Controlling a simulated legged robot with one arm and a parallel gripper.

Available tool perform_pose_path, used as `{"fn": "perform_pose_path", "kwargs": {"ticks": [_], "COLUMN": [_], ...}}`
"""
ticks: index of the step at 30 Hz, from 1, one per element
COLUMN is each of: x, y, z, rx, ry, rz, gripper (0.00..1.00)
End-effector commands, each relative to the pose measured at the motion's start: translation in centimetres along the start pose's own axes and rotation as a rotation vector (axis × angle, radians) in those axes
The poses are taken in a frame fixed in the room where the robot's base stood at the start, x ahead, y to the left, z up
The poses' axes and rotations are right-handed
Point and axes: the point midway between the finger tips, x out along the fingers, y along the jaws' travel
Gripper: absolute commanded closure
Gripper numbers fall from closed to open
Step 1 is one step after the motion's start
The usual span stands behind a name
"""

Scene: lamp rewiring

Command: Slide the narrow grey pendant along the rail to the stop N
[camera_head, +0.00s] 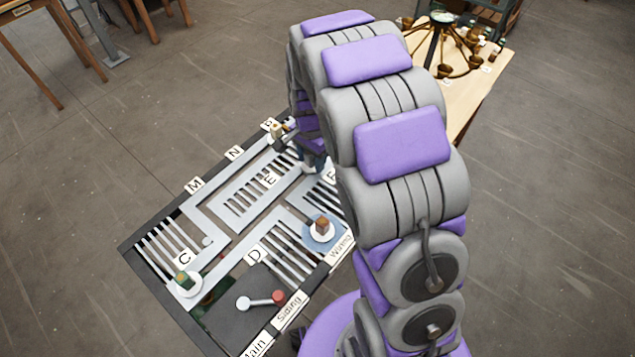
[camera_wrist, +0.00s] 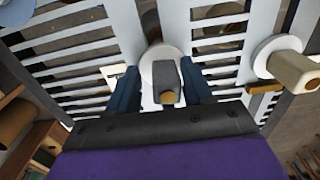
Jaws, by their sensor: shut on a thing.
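The narrow grey pendant (camera_wrist: 166,77) stands on a round white disc in the wrist view, with a brown round piece at its near end. My gripper (camera_wrist: 159,72) has its two blue fingers on either side of the pendant, shut on it. In the head view my gripper (camera_head: 313,165) is at the upper right of the rail board, partly behind my arm. I cannot make out the grey pendant clearly there. The stop N label (camera_head: 235,153) is on the board's upper-left edge, left of my gripper, between labels M and B.
A cream pendant (camera_head: 277,133) stands near label B; it also shows in the wrist view (camera_wrist: 294,68). A green pendant (camera_head: 186,279) stands near C, a brown one (camera_head: 321,225) on a blue disc. A red-ended lever (camera_head: 262,301) lies below D. Slotted grilles flank the rail.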

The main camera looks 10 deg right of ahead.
Motion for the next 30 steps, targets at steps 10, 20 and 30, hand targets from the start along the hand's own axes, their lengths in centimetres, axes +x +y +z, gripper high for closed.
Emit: {"fn": "perform_pose_path", "kwargs": {"ticks": [10, 20, 30], "x": [-0.3, -0.3, -0.2], "y": [-0.1, 0.2, 0.8], "z": [0.0, -0.1, -0.1], "rx": [0.0, 0.0, 0.0], "ry": [0.007, 0.005, 0.001], "rz": [-0.015, -0.014, -0.01], "gripper": [0.77, 0.77, 1.0]}}
